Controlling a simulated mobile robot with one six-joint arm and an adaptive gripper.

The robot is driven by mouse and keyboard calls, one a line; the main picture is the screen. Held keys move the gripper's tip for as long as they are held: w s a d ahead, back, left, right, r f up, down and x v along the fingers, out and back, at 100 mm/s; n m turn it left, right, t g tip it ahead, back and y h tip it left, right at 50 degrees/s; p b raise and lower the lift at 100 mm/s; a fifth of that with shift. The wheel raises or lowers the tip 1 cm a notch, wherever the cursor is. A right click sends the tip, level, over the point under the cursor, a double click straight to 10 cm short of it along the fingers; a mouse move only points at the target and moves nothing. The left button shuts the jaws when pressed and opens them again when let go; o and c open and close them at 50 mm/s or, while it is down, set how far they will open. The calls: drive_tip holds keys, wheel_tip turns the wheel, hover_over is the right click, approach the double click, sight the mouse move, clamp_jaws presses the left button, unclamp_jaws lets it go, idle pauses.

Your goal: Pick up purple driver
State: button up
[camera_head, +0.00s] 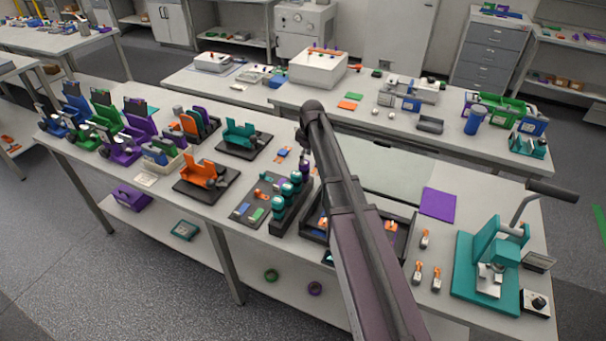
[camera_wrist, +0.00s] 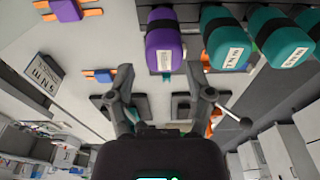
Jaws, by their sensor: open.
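The purple driver (camera_wrist: 165,45) shows in the upper middle of the wrist view, with a dark band and a white label on its rounded end. It is at the end of a row with teal drivers (camera_wrist: 228,45). In the head view the purple driver (camera_head: 304,169) stands at the far end of the dark rack (camera_head: 280,218), close beside my arm. My gripper (camera_wrist: 155,102) is open and empty in the wrist view, with its fingers pointing towards the purple driver and apart from it. In the head view my arm largely hides the gripper.
A dark tray (camera_head: 402,243) lies right of the rack, partly behind my arm. A grey mat (camera_head: 243,212) with small parts lies left of it. A purple sheet (camera_head: 438,204) and a teal press (camera_head: 487,270) are further right. Bare bench shows around the sheet.

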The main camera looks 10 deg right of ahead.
sight(303, 167)
drive_tip(key=shift+a+f+b, duration=0.2)
drive_tip(key=shift+f+b, duration=1.05)
drive_tip(key=shift+f, duration=0.05)
drive_tip(key=shift+a+f+b, duration=0.15)
drive_tip(key=shift+f+b, duration=1.05)
drive_tip(key=shift+f, duration=0.05)
clamp_jaws()
drive_tip(key=shift+r, duration=0.2)
wheel_tip(303, 167, up, 10)
drive_tip(key=p, duration=1)
drive_tip(key=shift+f, duration=0.2)
